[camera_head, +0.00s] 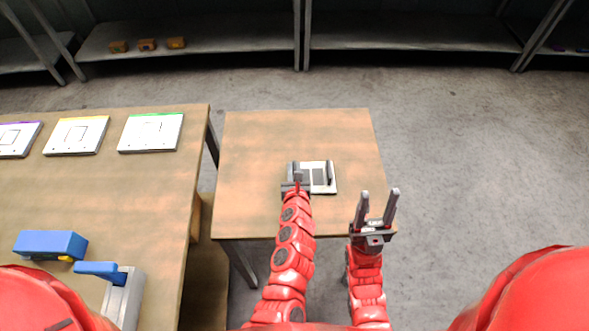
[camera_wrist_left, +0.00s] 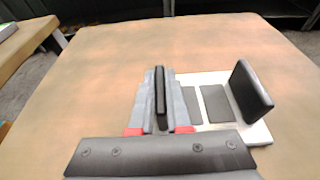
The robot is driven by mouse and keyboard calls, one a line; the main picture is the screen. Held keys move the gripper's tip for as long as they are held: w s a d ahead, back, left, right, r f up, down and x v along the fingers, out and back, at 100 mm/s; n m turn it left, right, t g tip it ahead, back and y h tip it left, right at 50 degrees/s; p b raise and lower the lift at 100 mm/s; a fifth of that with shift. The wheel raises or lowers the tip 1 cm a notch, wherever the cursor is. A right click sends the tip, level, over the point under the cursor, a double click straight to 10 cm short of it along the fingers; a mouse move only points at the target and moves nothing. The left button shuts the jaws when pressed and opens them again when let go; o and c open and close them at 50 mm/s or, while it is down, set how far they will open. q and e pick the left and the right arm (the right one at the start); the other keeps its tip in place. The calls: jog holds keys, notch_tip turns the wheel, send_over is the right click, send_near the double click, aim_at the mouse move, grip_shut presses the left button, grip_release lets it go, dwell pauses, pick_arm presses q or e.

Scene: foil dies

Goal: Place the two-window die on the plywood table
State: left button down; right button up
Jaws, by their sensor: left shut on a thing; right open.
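The two-window die (camera_head: 319,177) is a flat white plate with two dark rectangular windows. It lies flat at the top of the small plywood table (camera_head: 260,150), right of its middle; I cannot tell whether it rests fully on the surface. My left gripper (camera_head: 313,171) is shut on the die, which also shows in the left wrist view (camera_wrist_left: 202,80) between the fingers (camera_wrist_left: 206,92). The fingers and palm hide part of the die. My right gripper (camera_head: 379,195) is open and empty above the table's front right corner.
A longer wooden table (camera_head: 150,190) on the left bears several white dies, a blue block (camera_head: 50,244) and a grey device with a blue handle (camera_head: 120,290). A gap separates the tables. Shelves (camera_head: 190,38) stand at the back. The small table's left half is clear.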

pick_arm(q)
jog(key=c, duration=0.9)
grip_release()
jog(key=shift+f, duration=0.1)
